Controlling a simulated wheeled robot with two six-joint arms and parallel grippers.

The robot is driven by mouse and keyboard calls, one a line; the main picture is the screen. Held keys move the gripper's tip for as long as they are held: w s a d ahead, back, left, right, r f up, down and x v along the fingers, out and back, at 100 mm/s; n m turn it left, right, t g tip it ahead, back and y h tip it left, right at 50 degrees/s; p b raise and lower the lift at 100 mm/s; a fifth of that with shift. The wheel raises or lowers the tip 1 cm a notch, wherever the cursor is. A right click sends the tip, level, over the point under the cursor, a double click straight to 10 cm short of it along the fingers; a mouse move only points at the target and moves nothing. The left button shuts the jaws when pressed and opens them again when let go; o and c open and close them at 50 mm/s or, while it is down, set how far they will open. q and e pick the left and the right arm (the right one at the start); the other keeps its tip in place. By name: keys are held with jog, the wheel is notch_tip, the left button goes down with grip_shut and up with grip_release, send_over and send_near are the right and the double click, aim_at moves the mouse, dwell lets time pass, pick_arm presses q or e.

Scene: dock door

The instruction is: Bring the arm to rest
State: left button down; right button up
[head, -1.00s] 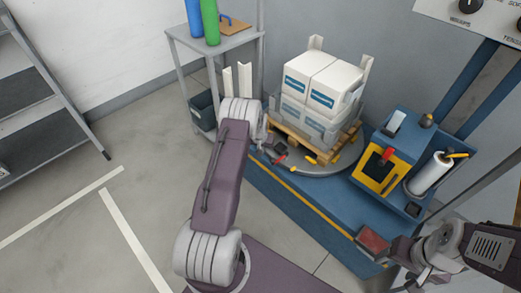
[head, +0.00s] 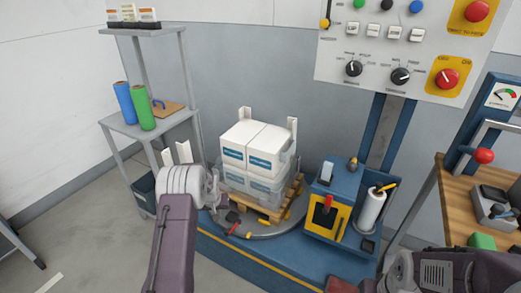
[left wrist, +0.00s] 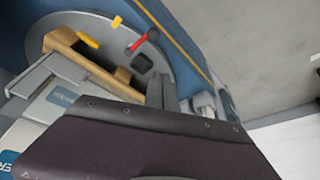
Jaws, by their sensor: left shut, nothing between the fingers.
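My left arm rises from the bottom of the head view, and its pale wrist joint stands left of the stacked boxes. My left gripper (head: 214,192) is at the end of that arm, small and partly hidden by the wrist. It is shut and empty. In the left wrist view, the grey fingers (left wrist: 163,92) show beyond a dark purple part of my arm, above the turntable edge. My right arm (head: 425,275) shows only in part at the bottom right of the head view. I cannot make out its gripper.
White and blue boxes (head: 255,145) stand on a wooden pallet (head: 262,211) on a round grey turntable (head: 270,231). A blue machine base (head: 240,256) lies in front. A shelf (head: 160,126) stands left, a control panel (head: 405,50) above, a wooden bench (head: 450,205) right. Floor is clear at lower left.

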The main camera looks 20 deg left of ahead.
pick_arm(q)
jog(key=w+d+r+m+t, duration=0.15)
jog(key=w+d+r, duration=0.3)
jog(key=r, duration=0.45)
jog(key=s+d+r, duration=0.6)
jog(key=d+r, duration=0.1)
jog(key=d, duration=0.1)
jog(key=s+d+f+m+g+h, duration=0.1)
jog(key=s+d+f+g, duration=0.15)
jog(key=s, duration=1.05)
jog(key=s+d+f+m+g+h, duration=0.1)
jog(key=s+d+g, duration=0.15)
jog(key=s, duration=1.15)
notch_tip(320, 180, up, 20)
jog(key=w+p, duration=0.1)
jog(key=p, duration=1.9)
jog(key=shift+d+t, duration=0.25)
jog(key=shift+t, duration=0.2)
